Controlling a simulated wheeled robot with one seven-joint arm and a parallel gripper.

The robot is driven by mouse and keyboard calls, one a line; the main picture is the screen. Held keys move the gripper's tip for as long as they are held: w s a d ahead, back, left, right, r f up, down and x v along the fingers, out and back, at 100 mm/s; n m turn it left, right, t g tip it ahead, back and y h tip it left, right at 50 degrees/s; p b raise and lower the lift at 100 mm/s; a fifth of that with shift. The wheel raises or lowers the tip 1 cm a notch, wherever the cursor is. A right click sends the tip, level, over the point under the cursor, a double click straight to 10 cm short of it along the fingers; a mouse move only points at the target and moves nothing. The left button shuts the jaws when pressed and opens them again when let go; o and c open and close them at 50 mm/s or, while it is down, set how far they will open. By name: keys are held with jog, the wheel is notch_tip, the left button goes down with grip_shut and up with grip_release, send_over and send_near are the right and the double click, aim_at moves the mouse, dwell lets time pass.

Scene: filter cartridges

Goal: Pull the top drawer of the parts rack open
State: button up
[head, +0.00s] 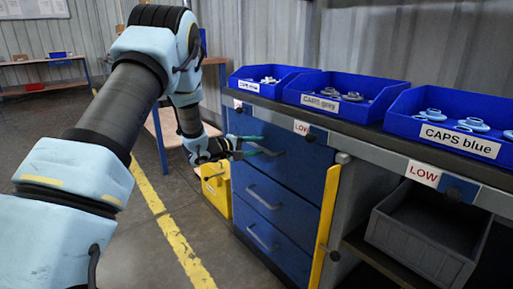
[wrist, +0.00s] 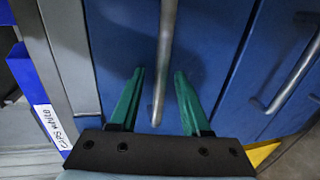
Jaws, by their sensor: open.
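The blue parts rack has several drawers, and its top drawer (head: 300,163) looks shut, level with the fronts below. Its grey bar handle (head: 266,149) is partly hidden by my gripper (head: 248,147) in the head view. In the wrist view, my gripper (wrist: 159,73) is open, with one green finger on each side of the top drawer's handle (wrist: 166,50). The handle runs between the fingers, and I see a gap on both sides. The second drawer's handle (wrist: 292,72) is to the right.
Blue bins of caps (head: 340,92) stand on the worktop above the drawers. A yellow bin (head: 217,188) is on the floor left of the rack. A yellow upright (head: 326,215) borders the drawers at right, with a grey crate (head: 425,235) beyond. The floor in front looks clear.

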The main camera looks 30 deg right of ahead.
grip_shut()
dwell(0.3)
dwell(1.1)
